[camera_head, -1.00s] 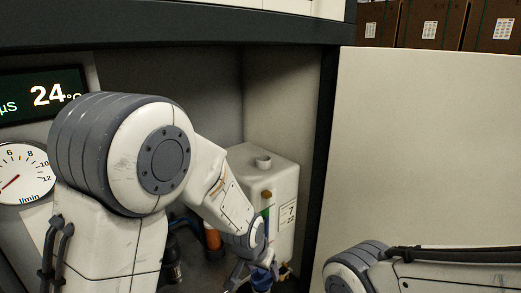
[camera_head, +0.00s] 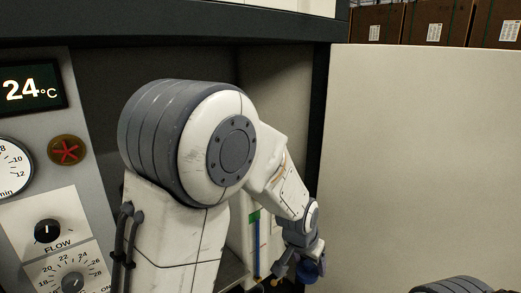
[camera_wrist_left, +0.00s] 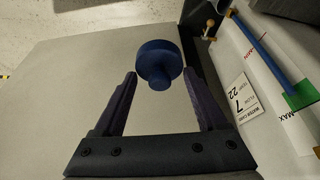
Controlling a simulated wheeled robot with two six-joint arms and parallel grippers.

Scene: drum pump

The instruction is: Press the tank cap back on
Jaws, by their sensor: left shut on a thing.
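My left gripper (camera_head: 300,262) is shut on the blue tank cap (camera_head: 313,271), low in the head view, in front of the tank's right side. In the left wrist view the round cap (camera_wrist_left: 158,62) sits between the fingertips of the left gripper (camera_wrist_left: 160,74), its narrower plug end showing. The white tank (camera_head: 272,236) stands in the cabinet, mostly hidden behind my left arm; its top opening is hidden. The wrist view shows the tank's side (camera_wrist_left: 240,85) with a label, a blue level gauge and a green mark. My right gripper is out of view.
A large pale panel (camera_head: 420,160) fills the right side. Brown boxes (camera_head: 430,22) stand behind it.

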